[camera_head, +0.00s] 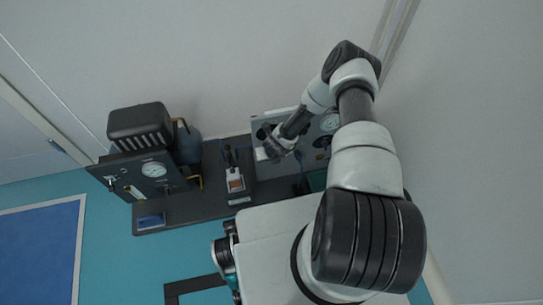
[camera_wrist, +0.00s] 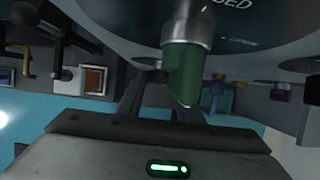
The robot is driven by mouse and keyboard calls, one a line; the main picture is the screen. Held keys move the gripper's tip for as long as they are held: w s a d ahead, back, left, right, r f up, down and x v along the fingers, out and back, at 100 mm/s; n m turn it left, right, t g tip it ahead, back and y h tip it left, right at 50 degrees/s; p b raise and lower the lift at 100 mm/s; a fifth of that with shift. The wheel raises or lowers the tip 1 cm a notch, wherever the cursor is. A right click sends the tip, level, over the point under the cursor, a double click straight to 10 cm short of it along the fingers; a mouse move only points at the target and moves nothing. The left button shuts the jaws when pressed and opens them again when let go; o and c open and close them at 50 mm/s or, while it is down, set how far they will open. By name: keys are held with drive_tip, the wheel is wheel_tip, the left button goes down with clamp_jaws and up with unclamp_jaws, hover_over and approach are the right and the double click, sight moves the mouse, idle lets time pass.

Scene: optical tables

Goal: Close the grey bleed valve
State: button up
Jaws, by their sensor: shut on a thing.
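My gripper (camera_wrist: 158,92) reaches up in the wrist view to the underside of a large dark round part marked with lettering. Its two dark fingers are close together, and their tips meet a small grey part (camera_wrist: 149,62), which looks like the grey bleed valve. A green handle (camera_wrist: 182,75) on a metal collar hangs in front of the right finger and hides part of the grip. In the head view my gripper (camera_head: 273,148) is at the left part of the grey panel (camera_head: 262,122); the valve cannot be made out there.
A gauge (camera_head: 330,122) sits on the panel right of my gripper. A black panel (camera_head: 128,177) with another gauge stands at left on the dark bench (camera_head: 205,207). A small device with a red-brown face (camera_head: 235,181) stands between. Several coloured knobs show at right in the wrist view.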

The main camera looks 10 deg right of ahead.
drive_tip(key=shift+a, duration=0.1)
drive_tip(key=a+n+h, duration=0.1)
drive_tip(key=h, duration=0.2)
drive_tip(key=f+h, duration=0.1)
drive_tip(key=h, duration=0.3)
drive_tip(key=a+n+t+h, duration=0.1)
drive_tip(key=h, duration=0.2)
drive_tip(key=shift+a+f+n+h, duration=0.3)
drive_tip(key=shift+h, duration=0.1)
idle(0.5)
drive_tip(key=o, duration=1.1)
